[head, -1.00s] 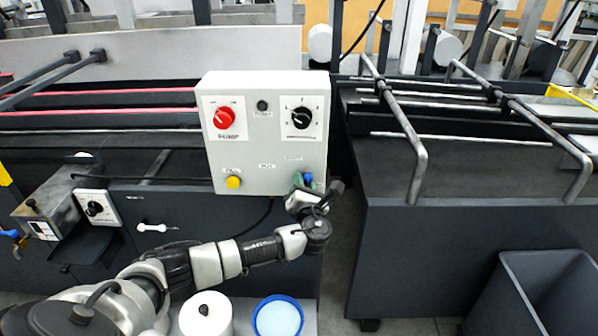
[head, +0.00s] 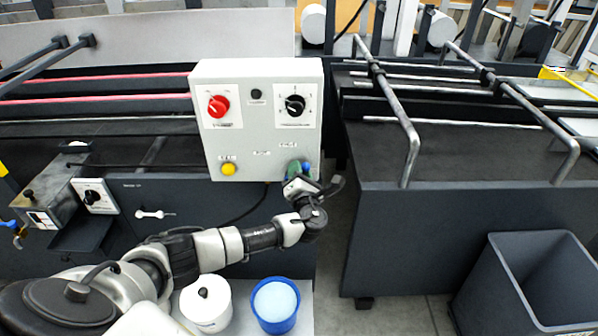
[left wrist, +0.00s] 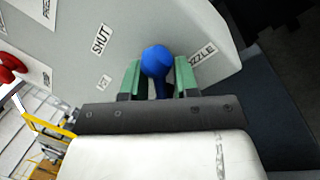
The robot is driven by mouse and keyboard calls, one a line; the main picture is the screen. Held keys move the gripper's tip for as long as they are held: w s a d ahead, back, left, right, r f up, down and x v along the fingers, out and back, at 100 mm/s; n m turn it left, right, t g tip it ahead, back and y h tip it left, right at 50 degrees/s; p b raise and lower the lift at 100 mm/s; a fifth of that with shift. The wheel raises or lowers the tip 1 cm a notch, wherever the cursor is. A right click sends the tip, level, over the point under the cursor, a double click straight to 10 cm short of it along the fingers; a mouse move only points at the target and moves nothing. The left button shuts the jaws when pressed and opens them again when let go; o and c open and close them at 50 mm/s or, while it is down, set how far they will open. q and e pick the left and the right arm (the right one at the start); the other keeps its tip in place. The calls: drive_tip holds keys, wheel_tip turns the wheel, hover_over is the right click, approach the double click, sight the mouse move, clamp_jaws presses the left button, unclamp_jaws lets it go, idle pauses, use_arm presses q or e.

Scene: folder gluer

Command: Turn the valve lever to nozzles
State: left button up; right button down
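The valve lever has a round blue knob (left wrist: 157,62) on a short blue stem. It stands at the lower right of the grey control box (head: 258,130); in the head view its knob (head: 306,167) is partly covered by my gripper. My left gripper (head: 297,170) reaches it from below. In the left wrist view my gripper's green fingers (left wrist: 160,82) flank the knob closely, and the knob fills the gap between them. A "SHUT" label (left wrist: 102,39) is to the knob's left, and a partly hidden label ending in "ZZLE" (left wrist: 203,53) to its right. The lever's pivot is hidden.
The box also carries a red knob (head: 218,106), a black dial (head: 294,105) and a yellow button (head: 228,169). A white pot (head: 206,310) and a blue tub (head: 275,306) stand below my arm. A grey bin (head: 520,285) is at lower right.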

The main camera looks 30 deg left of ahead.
use_arm(q)
drive_tip(key=shift+o, duration=0.2)
drive_tip(key=shift+d, duration=0.15)
drive_tip(key=v, duration=1)
drive_tip(key=shift+s+d+b, duration=0.2)
drive_tip(key=shift+s+b, duration=0.05)
drive_tip(key=shift+b, duration=0.2)
drive_tip(key=shift+f, duration=0.15)
drive_tip(key=s+a+f+n+g+h, duration=0.1)
drive_tip(key=s+f+n+g+h, duration=0.2)
drive_tip(key=f, duration=0.7)
drive_tip(key=s+f+n+g+h, duration=0.1)
drive_tip(key=s+f+n+g, duration=0.3)
drive_tip(key=f, duration=0.7)
drive_tip(key=s+a+f+n+g+h, duration=0.1)
drive_tip(key=s+f+n+g+h, duration=0.15)
drive_tip(key=s+f+n, duration=0.55)
drive_tip(key=s+d+f+n+g+h, duration=0.1)
drive_tip(key=s+d+f+n+h, duration=0.1)
drive_tip(key=s+f+n, duration=0.4)
drive_tip(key=s+d+f+n+g+h, duration=0.2)
drive_tip(key=s+f+n, duration=0.5)
drive_tip(key=s, duration=0.8)
drive_tip(key=s+d+f+n+g+h, duration=0.1)
drive_tip(key=s+d+f+n+h, duration=0.1)
drive_tip(key=s+f+n, duration=0.4)
drive_tip(key=s+d, duration=0.1)
drive_tip(key=s, duration=0.4)
drive_tip(key=shift+f+n+g, duration=0.35)
drive_tip(key=shift+f+n, duration=0.05)
